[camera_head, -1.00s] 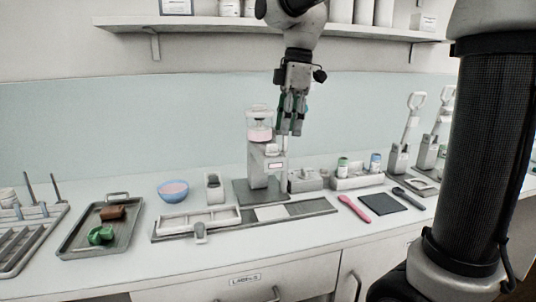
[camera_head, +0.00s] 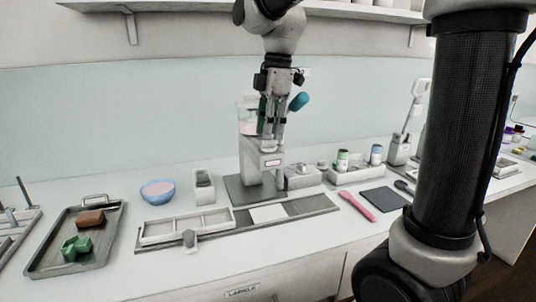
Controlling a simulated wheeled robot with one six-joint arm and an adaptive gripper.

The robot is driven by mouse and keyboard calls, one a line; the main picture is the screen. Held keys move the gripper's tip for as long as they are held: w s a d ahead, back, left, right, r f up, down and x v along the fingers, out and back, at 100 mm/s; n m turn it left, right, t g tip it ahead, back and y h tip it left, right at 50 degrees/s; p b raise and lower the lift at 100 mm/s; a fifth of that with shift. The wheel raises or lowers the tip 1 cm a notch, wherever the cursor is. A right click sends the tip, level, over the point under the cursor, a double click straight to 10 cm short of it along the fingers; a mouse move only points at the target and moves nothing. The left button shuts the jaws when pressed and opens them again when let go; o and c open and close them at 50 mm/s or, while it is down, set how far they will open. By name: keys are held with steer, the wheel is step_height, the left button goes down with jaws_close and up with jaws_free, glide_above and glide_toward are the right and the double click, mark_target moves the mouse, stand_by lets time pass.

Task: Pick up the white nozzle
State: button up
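My gripper (camera_head: 270,143) hangs fingers down in front of the pale dispensing machine (camera_head: 262,165), level with its upper part. A gap shows between the fingers, and nothing is clearly held. I cannot tell whether the fingers touch the machine. I cannot pick out the white nozzle with certainty. A pale grey block (camera_head: 301,178) with a small raised piece on top stands just right of the machine. A teal rounded piece (camera_head: 298,101) shows beside my gripper; what it belongs to is unclear.
Left on the counter are a grey tray (camera_head: 108,241) with green and brown pieces, a blue bowl (camera_head: 158,192) and a white compartment tray (camera_head: 188,226). Right are a jar rack (camera_head: 357,174), a pink spatula (camera_head: 356,205) and a dark mat (camera_head: 384,199). A shelf (camera_head: 165,6) runs above.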

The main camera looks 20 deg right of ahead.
step_height(320, 180, down, 2)
steer(key=shift+a+f, duration=0.15)
jaws_close()
step_height(320, 180, up, 10)
stand_by(0.7)
